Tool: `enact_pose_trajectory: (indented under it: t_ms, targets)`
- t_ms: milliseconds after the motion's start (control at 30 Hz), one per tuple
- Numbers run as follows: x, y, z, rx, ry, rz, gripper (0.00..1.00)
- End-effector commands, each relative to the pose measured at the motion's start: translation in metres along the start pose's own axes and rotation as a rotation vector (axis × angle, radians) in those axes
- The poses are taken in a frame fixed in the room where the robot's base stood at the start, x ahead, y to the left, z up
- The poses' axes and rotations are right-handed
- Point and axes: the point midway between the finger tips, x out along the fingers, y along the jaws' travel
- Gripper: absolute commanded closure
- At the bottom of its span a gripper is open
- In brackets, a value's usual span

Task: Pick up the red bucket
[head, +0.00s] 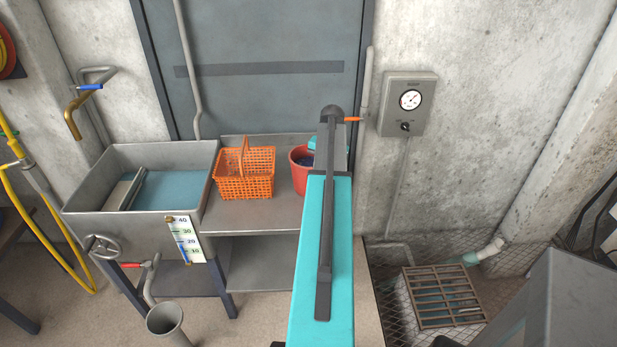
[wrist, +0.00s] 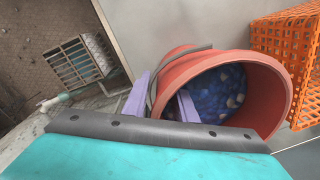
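The red bucket (head: 298,176) stands on the grey metal bench, right of the orange basket; my arm hides its right side in the head view. In the wrist view the red bucket (wrist: 277,75) is close, with bluish, lumpy contents and a dark grey band, likely its handle, along its near left side. My gripper (wrist: 164,84) has two purple fingers set apart. The left finger is outside the bucket and the right one shows over its opening, with the near wall between them. I cannot tell whether either finger touches the wall.
An orange basket (head: 245,174) stands close beside the bucket; it also shows in the wrist view (wrist: 290,45). A metal sink (head: 150,222) with water is left of it. A gauge box (head: 408,104) hangs on the wall. A floor grate (head: 442,297) lies at the lower right.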

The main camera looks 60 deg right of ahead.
Motion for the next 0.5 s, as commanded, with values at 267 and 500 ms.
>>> enact_pose_trajectory:
  t_ms: [267, 500]
  targets:
    - [-0.0002, -0.0002, 0.0001, 0.0, 0.0, 0.0, 1.0]
    - [-0.0002, -0.0002, 0.0001, 0.0, 0.0, 0.0, 1.0]
